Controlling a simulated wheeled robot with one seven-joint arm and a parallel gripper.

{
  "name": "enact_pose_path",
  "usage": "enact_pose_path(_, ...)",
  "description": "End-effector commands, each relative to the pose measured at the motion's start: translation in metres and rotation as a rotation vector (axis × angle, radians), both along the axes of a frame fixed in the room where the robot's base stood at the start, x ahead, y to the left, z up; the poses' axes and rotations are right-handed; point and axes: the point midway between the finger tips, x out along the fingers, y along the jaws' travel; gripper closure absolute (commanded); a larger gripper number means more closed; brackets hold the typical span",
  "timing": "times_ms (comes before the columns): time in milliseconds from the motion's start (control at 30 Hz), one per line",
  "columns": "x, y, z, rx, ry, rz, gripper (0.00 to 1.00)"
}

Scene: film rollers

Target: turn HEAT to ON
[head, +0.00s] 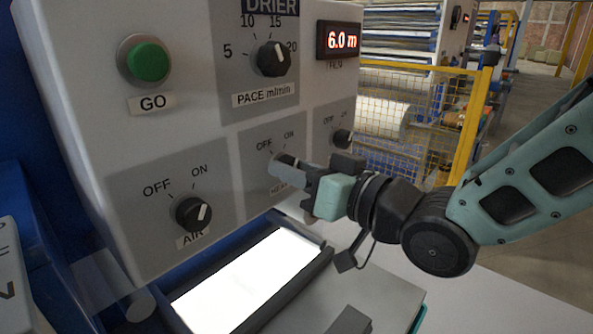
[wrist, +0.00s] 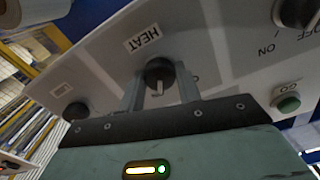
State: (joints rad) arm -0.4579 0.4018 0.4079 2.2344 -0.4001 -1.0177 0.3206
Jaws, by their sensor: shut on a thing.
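The HEAT knob (wrist: 160,70) is a small dark round knob with a white pointer line, in the wrist view between my two fingers. My gripper (wrist: 159,80) is shut on it, one finger on each side. The pointer appears roughly upright on the panel; its exact setting is unclear. The HEAT label (wrist: 143,39) shows upside down in the wrist view. In the head view my gripper (head: 285,165) reaches the panel from the right and hides most of the knob. The OFF and ON marks (head: 277,140) show just above it.
The AIR knob (head: 193,213) is to the left, its pointer toward ON. The PACE knob (head: 271,58) and green GO button (head: 148,61) are above. Another knob (head: 343,138) sits close to the right of my gripper. A lit tray (head: 250,280) lies below.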

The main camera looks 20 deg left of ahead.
Motion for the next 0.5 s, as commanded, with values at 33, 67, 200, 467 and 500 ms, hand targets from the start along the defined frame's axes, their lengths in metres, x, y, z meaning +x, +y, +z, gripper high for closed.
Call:
enact_pose_path(33, 0.0003, -0.0002, -0.0003, 0.005, 0.012, -0.001, 0.89)
enact_pose_path(67, 0.0003, -0.0002, -0.0003, 0.007, 0.018, -0.001, 0.89)
enact_pose_path(200, 0.0003, -0.0002, -0.0003, 0.016, 0.039, -0.001, 0.89)
enact_pose_path(467, 0.0003, -0.0002, -0.0003, 0.019, 0.046, -0.001, 0.89)
enact_pose_path(500, 0.0002, -0.0002, -0.0003, 0.018, 0.045, -0.001, 0.89)
